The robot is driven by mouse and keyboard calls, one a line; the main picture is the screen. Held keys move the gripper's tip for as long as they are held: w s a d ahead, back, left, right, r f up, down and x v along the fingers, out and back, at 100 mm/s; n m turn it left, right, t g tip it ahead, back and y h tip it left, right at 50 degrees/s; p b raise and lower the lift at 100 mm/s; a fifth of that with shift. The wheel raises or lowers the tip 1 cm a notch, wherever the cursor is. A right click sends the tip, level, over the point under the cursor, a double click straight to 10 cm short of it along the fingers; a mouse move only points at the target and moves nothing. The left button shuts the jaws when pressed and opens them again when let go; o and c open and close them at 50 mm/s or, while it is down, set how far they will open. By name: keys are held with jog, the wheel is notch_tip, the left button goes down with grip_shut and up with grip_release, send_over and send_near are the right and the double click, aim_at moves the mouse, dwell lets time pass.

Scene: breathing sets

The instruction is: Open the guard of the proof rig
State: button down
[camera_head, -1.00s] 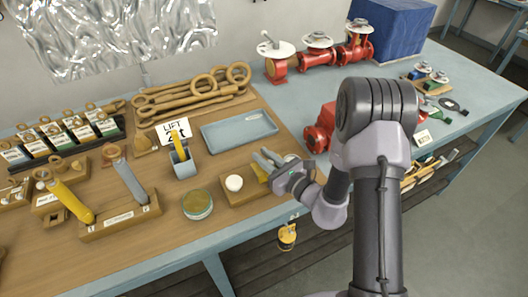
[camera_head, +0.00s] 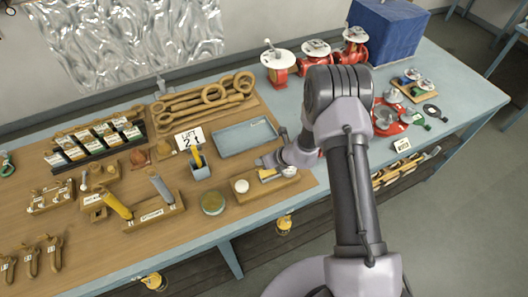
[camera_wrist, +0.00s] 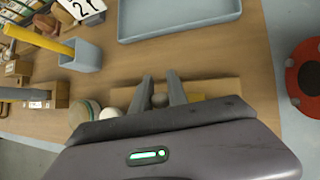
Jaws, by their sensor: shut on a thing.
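A low wooden block (camera_head: 240,197) with a white round knob (camera_head: 241,186) and a yellow part (camera_head: 267,173) stands near the table's front edge; it appears to be the proof rig, though no label shows. My gripper (camera_head: 262,161) is at its right end, over the yellow part. In the wrist view my gripper (camera_wrist: 160,92) has its fingers close around a small dark rounded piece (camera_wrist: 159,100); I cannot tell whether this is the guard. The white knob (camera_wrist: 108,114) is left of the fingers. My gripper's body hides much of the block.
A blue-grey tray (camera_head: 217,147) lies just behind the block. A grey cup (camera_head: 200,172) with a yellow stick and a round tin (camera_head: 212,202) stand to the left. Red valves (camera_head: 279,66) stand at the back. A red flange (camera_wrist: 304,76) is to the right.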

jog(key=shift+w+a+r+g+h+p, duration=0.15)
jog(key=shift+g+h+p, duration=0.6)
jog(key=shift+p, duration=1.55)
jog(key=shift+w+f+g+y+p, duration=0.1)
jog(key=shift+f+g+y+p, duration=0.15)
jog(key=shift+g+p, duration=0.25)
jog(key=shift+f, duration=0.1)
jog(key=c, duration=1.3)
grip_release()
jog(key=v, duration=1.7)
jog(key=shift+r, duration=0.25)
